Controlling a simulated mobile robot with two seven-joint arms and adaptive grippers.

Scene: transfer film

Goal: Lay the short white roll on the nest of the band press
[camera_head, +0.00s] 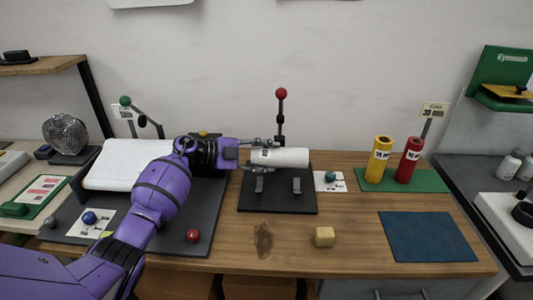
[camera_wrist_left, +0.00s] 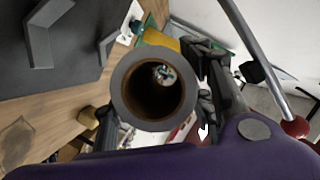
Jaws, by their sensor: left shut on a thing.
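The short white roll (camera_head: 290,157) is held level in my left gripper (camera_head: 256,153), with the fingers shut at its left end. In the left wrist view the roll (camera_wrist_left: 122,85) shows end-on, with a dark hollow core, between the fingers. The band press is a dark base plate (camera_head: 278,207) with a nest of two grey brackets (camera_head: 259,186) and an upright lever with a red knob (camera_head: 281,93). The roll is over the nest and appears raised above the brackets; the exact gap cannot be told. My right gripper is not in view.
A yellow roll (camera_head: 378,160) and a red roll (camera_head: 408,161) stand upright on a green mat (camera_head: 432,182) to the right. A blue mat (camera_head: 428,237) is empty. A yellow block (camera_head: 324,237) lies in front. Another press with a green knob (camera_head: 125,101) stands left.

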